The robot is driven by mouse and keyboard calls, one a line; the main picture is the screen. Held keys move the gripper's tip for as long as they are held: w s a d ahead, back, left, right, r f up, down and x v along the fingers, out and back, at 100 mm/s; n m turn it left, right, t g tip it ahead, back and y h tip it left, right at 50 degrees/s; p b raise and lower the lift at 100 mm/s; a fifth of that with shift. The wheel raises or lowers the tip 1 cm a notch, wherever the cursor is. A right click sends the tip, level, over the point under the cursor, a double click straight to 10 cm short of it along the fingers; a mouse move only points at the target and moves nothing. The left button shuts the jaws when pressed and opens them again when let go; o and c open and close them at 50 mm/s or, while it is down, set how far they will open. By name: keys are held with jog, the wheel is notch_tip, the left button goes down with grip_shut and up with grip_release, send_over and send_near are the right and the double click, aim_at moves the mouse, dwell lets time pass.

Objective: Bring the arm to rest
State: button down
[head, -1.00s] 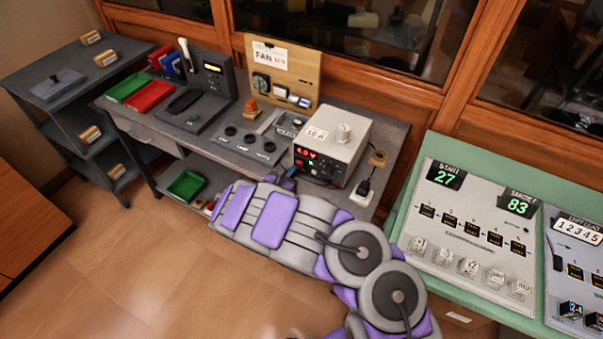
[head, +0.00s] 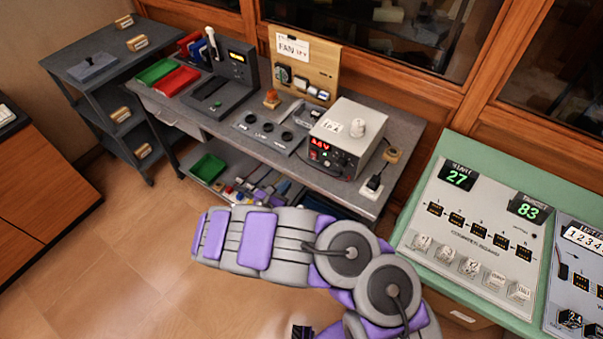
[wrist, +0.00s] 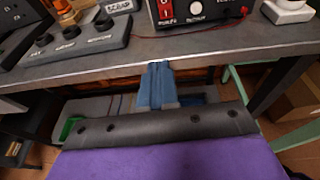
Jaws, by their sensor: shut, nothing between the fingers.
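My arm (head: 280,240), grey with purple pads, reaches across the lower middle of the head view, in front of the grey workbench (head: 225,128). Its end is not clearly visible there. In the wrist view my gripper (wrist: 158,68) shows as blue fingers close together, with nothing between them. The fingers appear just in front of the workbench's front edge, and I cannot tell whether they touch it. A purple and black part of my arm fills the bottom of the wrist view.
On the workbench stand a power supply (head: 342,140), a fan board (head: 305,68), a red tray (head: 177,81) and a green tray (head: 158,70). A lower shelf holds a green bin (head: 208,167). A green table (head: 408,225) with panels stands right. Floor is open at left.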

jog(key=w+d+r+m+g+h, duration=0.2)
jog(key=d+r+m+g+h, duration=0.5)
jog(key=d+r, duration=1.1)
jog(key=s+d+r+m+g+h, duration=0.1)
jog(key=s+d+r+m+g, duration=0.1)
jog(key=s+d+r+m, duration=0.25)
jog(key=s+d+r+m+g, duration=0.1)
jog(key=s+d+r+m, duration=0.1)
jog(key=d+r+m, duration=0.35)
jog(key=s+d+r+m+g+y, duration=0.1)
jog(key=s+d+m+g+y, duration=0.3)
jog(key=s, duration=0.5)
jog(key=s+d+r+m+g+y, duration=0.1)
jog(key=s+d+m+g, duration=0.1)
jog(key=s+d+m, duration=0.55)
jog(key=s+a+m+y, duration=0.2)
jog(key=s+a+y, duration=0.7)
jog(key=s+a, duration=0.5)
jog(key=s, duration=0.3)
jog(key=shift+s+a+f+t, duration=0.15)
jog(key=shift+s+t, duration=0.05)
jog(key=shift+t, duration=0.1)
